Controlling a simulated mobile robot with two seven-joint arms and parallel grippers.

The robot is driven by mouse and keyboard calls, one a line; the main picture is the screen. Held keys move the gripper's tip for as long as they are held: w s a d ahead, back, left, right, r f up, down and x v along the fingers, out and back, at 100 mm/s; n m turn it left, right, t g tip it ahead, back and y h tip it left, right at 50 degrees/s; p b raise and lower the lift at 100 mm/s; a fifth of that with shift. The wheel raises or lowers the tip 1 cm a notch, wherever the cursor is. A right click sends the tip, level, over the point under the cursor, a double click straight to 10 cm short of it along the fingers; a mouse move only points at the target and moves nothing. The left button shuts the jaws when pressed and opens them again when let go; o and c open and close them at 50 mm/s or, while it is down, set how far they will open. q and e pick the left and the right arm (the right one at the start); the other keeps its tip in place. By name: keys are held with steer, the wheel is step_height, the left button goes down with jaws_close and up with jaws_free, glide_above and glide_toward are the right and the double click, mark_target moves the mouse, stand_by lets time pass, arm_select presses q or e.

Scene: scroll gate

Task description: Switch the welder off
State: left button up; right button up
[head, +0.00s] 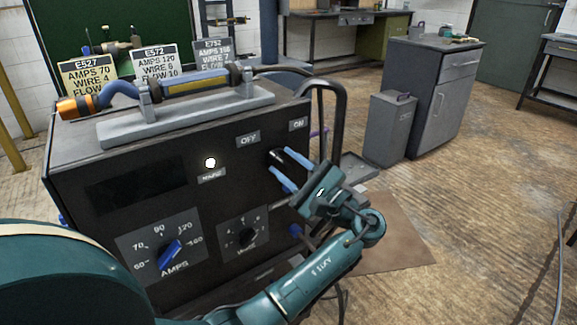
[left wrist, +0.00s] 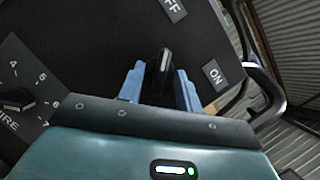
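The welder (head: 73,175) is a dark box with a lit white lamp (head: 210,162) on its front. Its black rotary switch (head: 275,156) sits below the OFF label (head: 248,138) and the ON label (head: 298,124). The switch also shows in the left wrist view (left wrist: 160,73), with a white mark on its upper end; I cannot tell which label it points to. My left gripper (head: 280,162) is open at the switch, its blue fingers on either side of the knob. I cannot tell whether they touch it. My right gripper is out of view.
A blue AMPS knob (head: 170,254) and a smaller black dial (head: 246,236) are lower on the panel. A torch (head: 190,84) lies on a stand on top, before several signs. A black tube handle (head: 340,115) rises at the right.

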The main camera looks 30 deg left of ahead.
arm_select(q)
steer(key=v, duration=1.3)
steer(key=shift+s, duration=0.1)
